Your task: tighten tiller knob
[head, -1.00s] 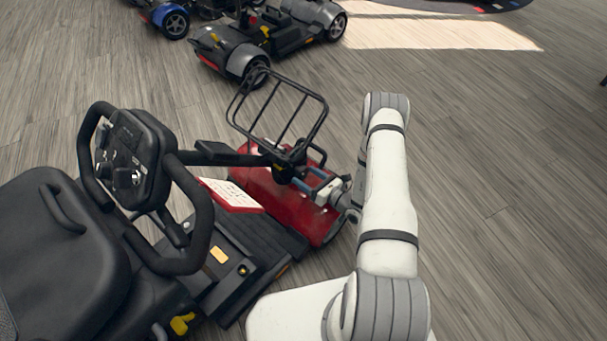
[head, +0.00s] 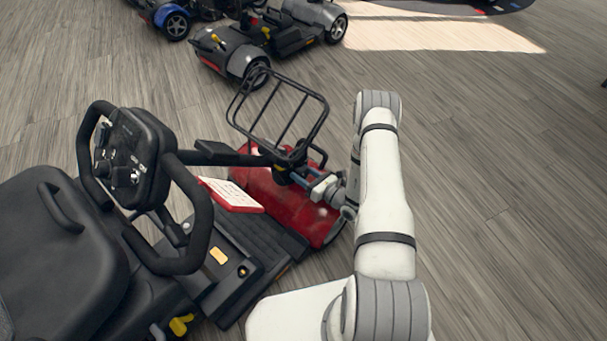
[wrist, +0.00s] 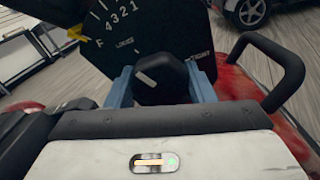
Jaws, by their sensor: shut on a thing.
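The tiller knob (wrist: 162,80) is a black knob with a pale pointer mark, in the middle of the wrist view. The pointer mark slants toward the upper left. My gripper (wrist: 163,88) is shut on the knob, with one blue finger on each side. In the head view my gripper (head: 310,178) reaches in from the right at the base of the tiller (head: 228,154). The knob is too small and covered to make out there.
The red scooter front (head: 262,195) lies under my gripper, with a black wire basket (head: 280,110) just above. A black loop handle (wrist: 285,65) stands close on the right in the wrist view. Other scooters (head: 235,50) stand behind. The floor at right is clear.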

